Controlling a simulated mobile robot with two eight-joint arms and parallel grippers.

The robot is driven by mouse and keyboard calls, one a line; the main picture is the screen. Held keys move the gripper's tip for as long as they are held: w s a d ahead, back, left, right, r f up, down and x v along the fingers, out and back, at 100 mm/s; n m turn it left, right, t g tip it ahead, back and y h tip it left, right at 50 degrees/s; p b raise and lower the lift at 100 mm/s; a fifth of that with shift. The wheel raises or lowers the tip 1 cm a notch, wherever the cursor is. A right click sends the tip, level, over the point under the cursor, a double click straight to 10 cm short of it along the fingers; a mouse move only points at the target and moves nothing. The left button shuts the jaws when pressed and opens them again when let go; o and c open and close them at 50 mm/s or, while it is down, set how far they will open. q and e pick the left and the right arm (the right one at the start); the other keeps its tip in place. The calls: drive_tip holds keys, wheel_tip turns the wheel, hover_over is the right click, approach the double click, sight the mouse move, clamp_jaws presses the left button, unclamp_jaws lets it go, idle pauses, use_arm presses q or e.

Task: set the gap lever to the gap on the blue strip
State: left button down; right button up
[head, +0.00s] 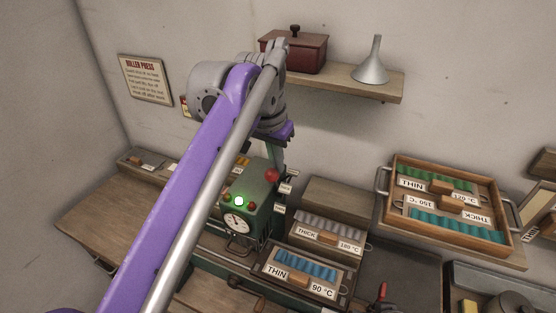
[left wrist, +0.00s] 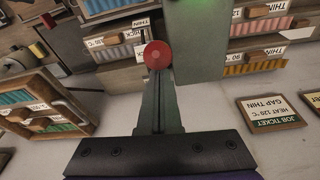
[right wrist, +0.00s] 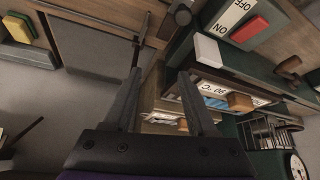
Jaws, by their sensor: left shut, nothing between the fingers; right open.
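The gap lever's red ball knob (head: 272,175) stands at the right side of the green press (head: 262,192), by small white labels too small to read. My left gripper (head: 276,163) is shut and empty, its fingertips right at the knob. In the left wrist view the knob (left wrist: 157,55) lies at the fingertips (left wrist: 158,72); I cannot tell whether they touch. The tray of blue strips (head: 304,267) in front of the press has a card reading THIN, 90 °C. My right gripper (right wrist: 157,82) is open and empty in the right wrist view, before the trays.
A tray of grey strips (head: 329,225) reads THICK, 180 °C. A wooden crate (head: 386,205) at right holds green and teal strips. The left wrist view shows a job ticket (left wrist: 270,112) reading HEAT 120 °C, GAP THIN. The right wrist view shows an ON/OFF switch (right wrist: 245,28).

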sight(271, 172)
use_arm(q)
drive_tip(key=shift+s+a+f+t+b, duration=0.15)
drive_tip(key=shift+s+t, duration=0.1)
drive_tip(key=shift+s, duration=0.15)
drive_tip(key=shift+s+a+f+t+b, duration=0.15)
drive_tip(key=shift+s+t, duration=0.1)
drive_tip(key=shift+s, duration=0.15)
drive_tip(key=shift+s+a+f+t+h+b, duration=0.15)
drive_tip(key=shift+s+f+t+h+b, duration=0.2)
drive_tip(key=shift+s+t, duration=0.25)
use_arm(e)
drive_tip(key=f, duration=0.1)
drive_tip(key=s+f+b, duration=0.1)
drive_tip(key=f, duration=0.1)
drive_tip(key=s+f, duration=0.1)
drive_tip(key=shift+f+b, duration=0.15)
drive_tip(key=shift+b, duration=0.15)
drive_tip(key=shift+f+b, duration=0.3)
drive_tip(key=shift+f, duration=0.1)
use_arm(q)
drive_tip(key=s+a+f+t+h, duration=0.1)
drive_tip(key=s+f+t, duration=0.4)
drive_tip(key=shift+s+a+h, duration=0.15)
drive_tip(key=shift+a+h, duration=0.2)
use_arm(e)
drive_tip(key=shift+f, duration=0.15)
